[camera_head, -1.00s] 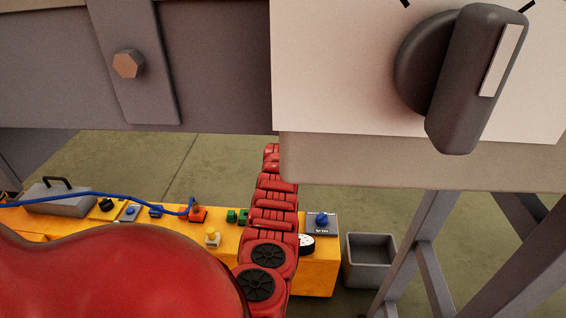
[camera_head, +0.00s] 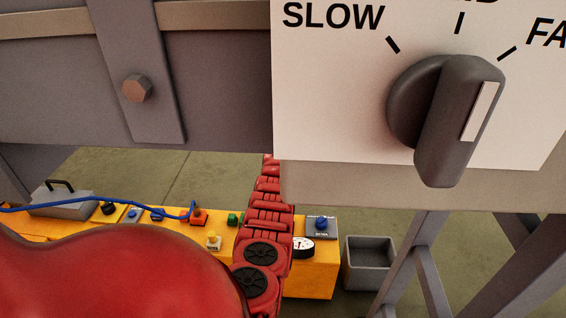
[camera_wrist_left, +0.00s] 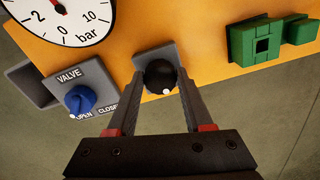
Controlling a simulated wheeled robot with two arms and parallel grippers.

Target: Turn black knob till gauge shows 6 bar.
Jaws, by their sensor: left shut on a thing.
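The black knob (camera_wrist_left: 160,74) sits on a grey plate on the yellow panel in the left wrist view, with a small white dot at its lower edge. My left gripper (camera_wrist_left: 169,87) has its two fingers on either side of the knob and is shut on it. The gauge (camera_wrist_left: 62,17) is at the upper left, cut by the frame's top edge; 0, 2, 10 and "bar" are legible, but I cannot read its pointer surely. The gauge (camera_head: 301,247) is small in the head view, beside my red arm, which hides the knob there. My right gripper is not in view.
A blue valve knob (camera_wrist_left: 80,99) and green blocks (camera_wrist_left: 255,44) flank the black knob. In the head view, a large grey speed dial (camera_head: 452,115) on a white plate fills the upper right. A grey bin (camera_head: 369,262) stands right of the yellow bench (camera_head: 312,283).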

